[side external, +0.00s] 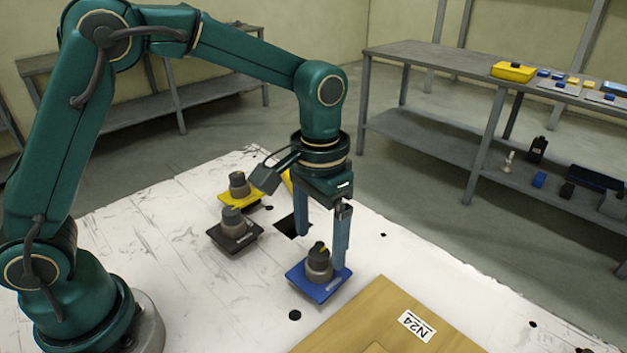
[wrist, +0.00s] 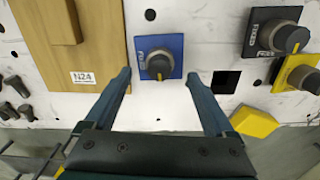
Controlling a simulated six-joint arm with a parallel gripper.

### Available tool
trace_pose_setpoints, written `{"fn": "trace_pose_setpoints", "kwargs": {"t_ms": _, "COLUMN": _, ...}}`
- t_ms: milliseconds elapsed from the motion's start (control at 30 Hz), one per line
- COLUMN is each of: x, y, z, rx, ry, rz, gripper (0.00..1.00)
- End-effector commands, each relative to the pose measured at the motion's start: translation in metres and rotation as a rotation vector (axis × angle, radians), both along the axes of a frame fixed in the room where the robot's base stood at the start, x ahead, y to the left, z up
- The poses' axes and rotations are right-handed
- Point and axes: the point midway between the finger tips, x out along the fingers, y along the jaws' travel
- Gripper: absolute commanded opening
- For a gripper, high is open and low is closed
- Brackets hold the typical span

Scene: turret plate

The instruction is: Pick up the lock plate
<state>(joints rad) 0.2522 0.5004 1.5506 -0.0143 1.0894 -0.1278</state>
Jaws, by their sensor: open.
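Three square plates with round knobs lie on the white table: a blue plate (side external: 318,290), a black plate (side external: 222,240) and a yellow plate (side external: 226,203). The labels are too small to read, so I cannot tell which is the lock plate. My gripper (side external: 320,252) is open and points down at the blue plate. In the wrist view, the blue plate (wrist: 174,43) lies ahead between the fingertips of my gripper (wrist: 158,74), with a gap on each side. The black plate (wrist: 258,20) and yellow plate (wrist: 285,78) sit to the right. Nothing is held.
A square dark hole (side external: 285,226) lies beside the blue plate. A wooden board (side external: 375,318) marked N24 stands close on its other side. A yellow block (wrist: 254,122) lies near my right finger. A grey shelf (side external: 440,60) with small items stands behind the table.

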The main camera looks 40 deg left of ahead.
Motion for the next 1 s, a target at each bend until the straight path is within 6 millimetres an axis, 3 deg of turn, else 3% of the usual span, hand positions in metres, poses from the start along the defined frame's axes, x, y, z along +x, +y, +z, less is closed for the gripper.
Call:
{"fn": "trace_pose_setpoints", "kwargs": {"t_ms": 300, "x": -0.001, "y": 0.000, "z": -0.038, "rx": 0.001, "ry": 0.004, "rz": -0.001, "gripper": 0.89}}
{"fn": "trace_pose_setpoints", "kwargs": {"t_ms": 667, "x": -0.001, "y": 0.000, "z": -0.046, "rx": 0.000, "ry": 0.000, "rz": 0.000, "gripper": 0.89}}
{"fn": "trace_pose_setpoints", "kwargs": {"t_ms": 700, "x": -0.001, "y": 0.000, "z": -0.046, "rx": 0.000, "ry": 0.000, "rz": 0.000, "gripper": 0.85}}
{"fn": "trace_pose_setpoints", "kwargs": {"t_ms": 733, "x": -0.001, "y": 0.000, "z": -0.046, "rx": 0.000, "ry": 0.000, "rz": 0.000, "gripper": 0.74}}
{"fn": "trace_pose_setpoints", "kwargs": {"t_ms": 900, "x": -0.001, "y": 0.000, "z": -0.046, "rx": 0.000, "ry": 0.000, "rz": 0.000, "gripper": 0.09}}
{"fn": "trace_pose_setpoints", "kwargs": {"t_ms": 933, "x": -0.001, "y": 0.000, "z": -0.046, "rx": 0.000, "ry": 0.000, "rz": 0.000, "gripper": 0.00}}
{"fn": "trace_pose_setpoints", "kwargs": {"t_ms": 1000, "x": -0.001, "y": -0.001, "z": -0.046, "rx": 0.000, "ry": -0.001, "rz": 0.000, "gripper": 0.00}}
